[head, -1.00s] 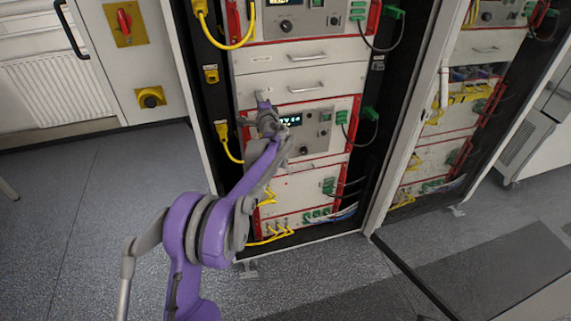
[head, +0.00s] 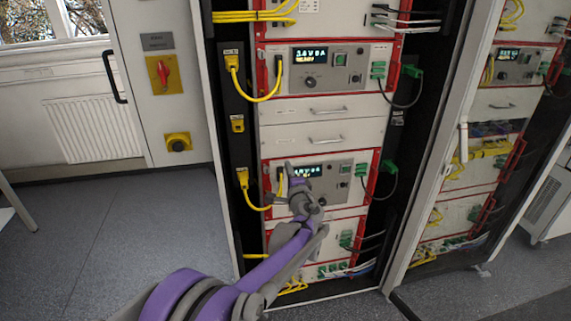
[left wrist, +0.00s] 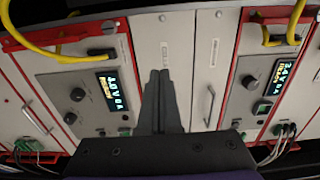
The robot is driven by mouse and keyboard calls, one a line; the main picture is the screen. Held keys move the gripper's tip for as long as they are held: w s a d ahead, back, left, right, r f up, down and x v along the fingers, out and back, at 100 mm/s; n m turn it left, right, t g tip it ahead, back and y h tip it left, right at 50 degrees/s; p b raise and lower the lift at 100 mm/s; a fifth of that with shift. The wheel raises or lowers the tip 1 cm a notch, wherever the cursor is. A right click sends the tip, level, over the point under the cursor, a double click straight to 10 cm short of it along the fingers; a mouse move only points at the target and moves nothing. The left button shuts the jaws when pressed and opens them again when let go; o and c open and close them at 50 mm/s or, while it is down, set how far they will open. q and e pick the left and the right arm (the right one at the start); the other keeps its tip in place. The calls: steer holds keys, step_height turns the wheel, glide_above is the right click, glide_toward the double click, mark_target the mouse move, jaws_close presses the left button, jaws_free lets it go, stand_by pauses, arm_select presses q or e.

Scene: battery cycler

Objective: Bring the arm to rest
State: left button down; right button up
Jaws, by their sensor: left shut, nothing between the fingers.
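My left arm comes in from the bottom of the head view, and its left gripper (head: 283,182) is in front of the left rack, by the lower lit cycler unit (head: 340,178). In the left wrist view the fingers (left wrist: 160,78) lie together, shut and empty, pointing at plain drawer fronts (left wrist: 170,45) between two lit cycler units. No contact with the rack is visible, but the exact gap cannot be told. My right gripper is not in view.
The rack has yellow cables (head: 262,98) at left and green connectors (head: 388,168) with dark cables at right. An open rack door (head: 428,190) stands right of it. A grey cabinet with a red switch (head: 163,74) is at left. Grey floor (head: 100,240) at left is clear.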

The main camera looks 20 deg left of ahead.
arm_select(q)
steer(key=s+f+n+g+h, duration=0.1)
steer(key=s+f+n+g, duration=0.2)
steer(key=s, duration=0.8)
steer(key=s+f+n+g+h, duration=0.1)
steer(key=s+n+g, duration=0.25)
steer(key=s, duration=0.75)
steer(key=s+d+f+n+g+h, duration=0.1)
steer(key=s+d+f+h, duration=0.3)
steer(key=s, duration=0.7)
steer(key=s+d+f+n+g+h, duration=0.2)
steer(key=s+d+f, duration=0.5)
steer(key=s, duration=0.4)
steer(key=shift+d+f+n+h, duration=0.25)
steer(key=shift+f+n+h, duration=0.35)
steer(key=shift+n+h, duration=0.35)
